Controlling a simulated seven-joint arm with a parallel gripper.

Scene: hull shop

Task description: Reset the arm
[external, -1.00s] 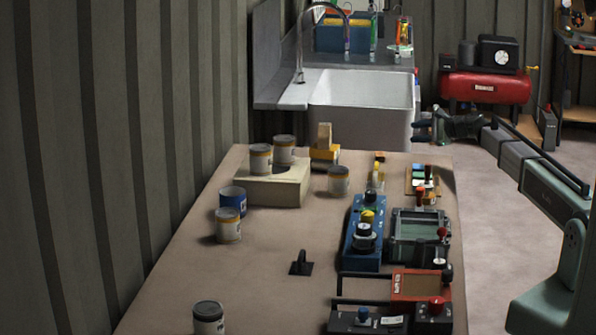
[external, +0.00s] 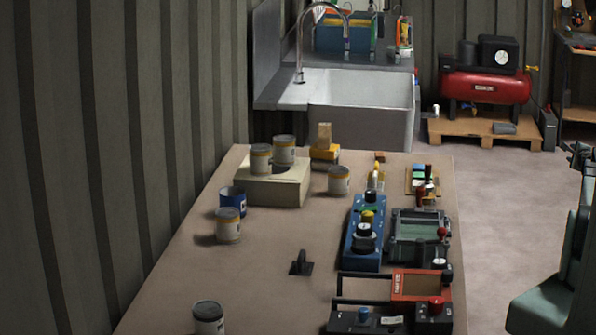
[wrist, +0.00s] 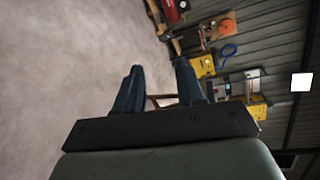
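My arm stands at the right edge of the external view, folded upright beside the table. My gripper (external: 580,156) shows there only partly, as a dark shape at the picture's edge, clear of the table and everything on it. In the wrist view my gripper (wrist: 159,66) has its two dark fingers apart with nothing between them. Beyond the fingers are bare floor and a wall with shelves and tools.
A sink (external: 360,95) and red compressor (external: 487,88) stand behind. The floor (external: 510,200) right of the table is free.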

